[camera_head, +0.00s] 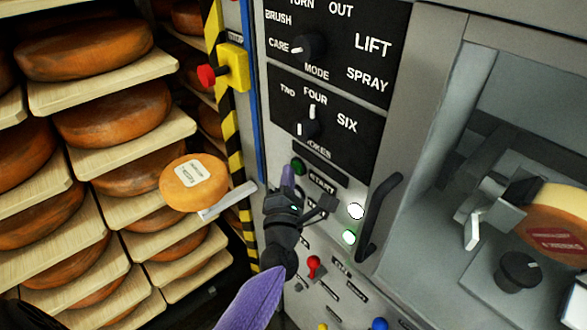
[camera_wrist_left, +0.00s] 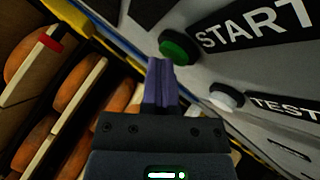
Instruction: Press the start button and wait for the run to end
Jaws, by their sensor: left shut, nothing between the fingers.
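The green start button (camera_head: 298,166) sits on the grey panel beside the START label (camera_head: 322,184). It also shows large in the left wrist view (camera_wrist_left: 178,46), next to the white TEST button (camera_wrist_left: 226,97). My left gripper (camera_head: 288,174) has its purple fingers shut together and empty. Its tips are just beside the green button, and in the left wrist view the fingertips (camera_wrist_left: 160,66) lie just below it. I cannot tell whether they touch it. My right gripper is not in view.
Two round lights (camera_head: 356,211) glow white and greenish by the dark handle (camera_head: 379,216). Above are the MODE knob (camera_head: 308,46) and a red stop button (camera_head: 207,76) on a yellow box. Cheese shelves (camera_head: 120,83) stand left; a cheese wheel (camera_head: 553,235) is inside the machine.

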